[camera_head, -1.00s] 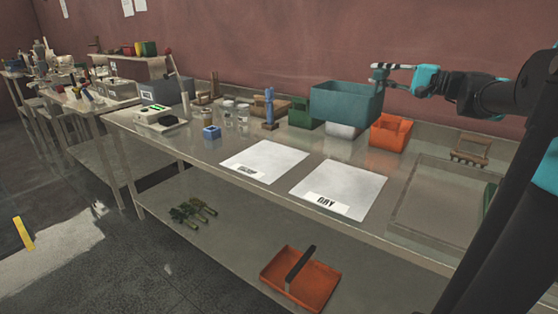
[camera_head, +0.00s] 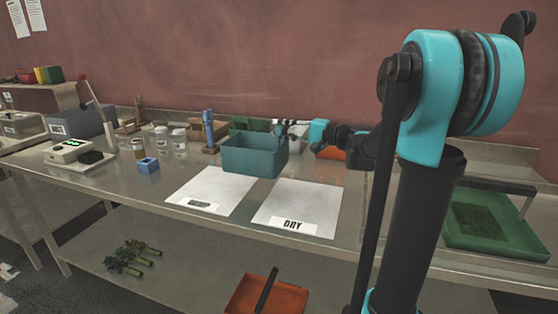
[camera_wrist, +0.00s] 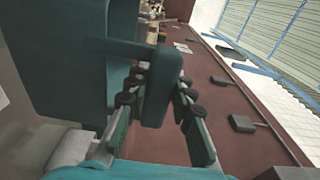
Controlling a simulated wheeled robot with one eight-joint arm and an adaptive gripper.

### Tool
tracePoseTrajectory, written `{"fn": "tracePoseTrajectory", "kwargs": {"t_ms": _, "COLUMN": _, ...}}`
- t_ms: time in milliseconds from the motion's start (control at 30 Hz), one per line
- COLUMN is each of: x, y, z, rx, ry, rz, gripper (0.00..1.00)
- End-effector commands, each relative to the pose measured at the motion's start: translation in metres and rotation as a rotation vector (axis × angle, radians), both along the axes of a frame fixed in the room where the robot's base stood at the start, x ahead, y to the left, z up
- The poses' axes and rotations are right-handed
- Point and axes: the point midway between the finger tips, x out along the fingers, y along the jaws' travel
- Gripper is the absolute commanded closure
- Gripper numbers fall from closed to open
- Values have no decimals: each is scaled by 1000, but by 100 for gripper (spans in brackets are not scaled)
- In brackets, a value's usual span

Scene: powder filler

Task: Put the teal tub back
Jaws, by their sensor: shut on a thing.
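The teal tub (camera_head: 253,158) is an open box, upright at the back of the bench, behind the two white sheets. My gripper (camera_head: 285,131) is at its right rear rim and is shut on it. I cannot tell whether the tub's base touches the bench top. Part of the back of the bench is hidden behind the tub.
A green bin (camera_head: 250,124) stands behind the tub, and an orange bin (camera_head: 329,152) to its right. White sheets (camera_head: 212,191) and (camera_head: 297,207), the latter marked DRY, lie in front. A blue upright tool (camera_head: 208,130) and jars (camera_head: 179,143) stand left. A green tray (camera_head: 455,238) lies right.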

Motion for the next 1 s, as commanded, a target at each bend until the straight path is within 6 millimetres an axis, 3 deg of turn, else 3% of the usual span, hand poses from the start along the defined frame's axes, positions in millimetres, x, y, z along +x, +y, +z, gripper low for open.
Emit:
{"fn": "tracePoseTrajectory", "kwargs": {"t_ms": 100, "x": 1, "y": 0, "z": -27, "rx": 1, "ry": 0, "rz": 0, "gripper": 100}}
{"fn": "tracePoseTrajectory", "kwargs": {"t_ms": 300, "x": 1, "y": 0, "z": -58, "rx": 1, "ry": 0, "rz": 0, "gripper": 100}}
{"fn": "tracePoseTrajectory", "kwargs": {"t_ms": 733, "x": 0, "y": 0, "z": -98, "rx": 1, "ry": 0, "rz": 0, "gripper": 100}}
{"fn": "tracePoseTrajectory", "kwargs": {"t_ms": 1000, "x": 0, "y": 0, "z": -102, "rx": 1, "ry": 0, "rz": 0, "gripper": 100}}
